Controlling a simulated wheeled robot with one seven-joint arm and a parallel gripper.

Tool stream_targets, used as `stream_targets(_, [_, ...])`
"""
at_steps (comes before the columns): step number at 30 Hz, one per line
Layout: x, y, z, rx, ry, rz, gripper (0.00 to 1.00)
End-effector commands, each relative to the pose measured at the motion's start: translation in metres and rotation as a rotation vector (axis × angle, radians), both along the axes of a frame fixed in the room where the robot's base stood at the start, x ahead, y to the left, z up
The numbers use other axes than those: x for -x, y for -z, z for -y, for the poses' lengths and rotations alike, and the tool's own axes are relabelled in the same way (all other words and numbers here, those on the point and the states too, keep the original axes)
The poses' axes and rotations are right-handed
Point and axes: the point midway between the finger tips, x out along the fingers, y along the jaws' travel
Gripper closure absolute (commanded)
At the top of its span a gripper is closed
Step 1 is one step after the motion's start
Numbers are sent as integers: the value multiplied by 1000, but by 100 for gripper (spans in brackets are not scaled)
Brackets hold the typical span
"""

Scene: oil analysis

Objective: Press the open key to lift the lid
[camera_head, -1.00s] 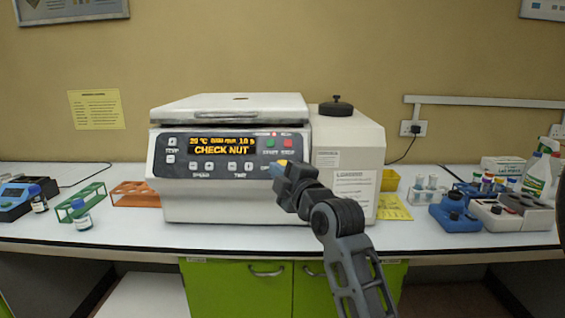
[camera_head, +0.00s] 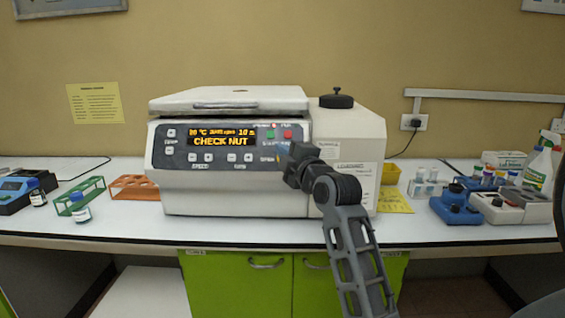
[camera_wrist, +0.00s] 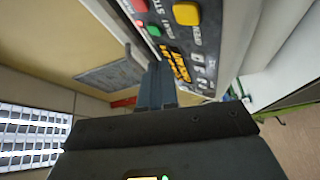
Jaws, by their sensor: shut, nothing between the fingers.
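The white centrifuge (camera_head: 235,190) stands on the bench with its flat lid (camera_head: 230,98) on top, looking closed. Its dark front panel shows "CHECK NUT" on the display (camera_head: 222,137). The yellow open key (camera_wrist: 187,13) is at the upper middle of the wrist view, its label partly unreadable. In the head view only a sliver of the key shows beside the fingers. My gripper (camera_head: 285,155) is shut and empty at the panel's right end. In the wrist view the closed fingertips (camera_wrist: 158,66) are beside the panel, with the key's face uncovered.
Red (camera_head: 287,134) and green (camera_head: 271,134) keys sit above the gripper on the panel. A white housing with a black knob (camera_head: 336,101) stands right of the panel. Tube racks (camera_head: 80,196) are at left; small blue devices (camera_head: 455,208) and bottles are at right.

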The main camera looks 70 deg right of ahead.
Motion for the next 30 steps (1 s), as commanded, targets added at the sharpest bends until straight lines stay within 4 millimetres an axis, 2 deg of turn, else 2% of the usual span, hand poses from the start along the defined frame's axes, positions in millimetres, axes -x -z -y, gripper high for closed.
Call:
stream_targets(6, [-9,19,22,1,0,1,100])
stream_targets(12, [-14,24,33,1,0,0,100])
stream_targets(30, [-15,25,36,0,0,0,100])
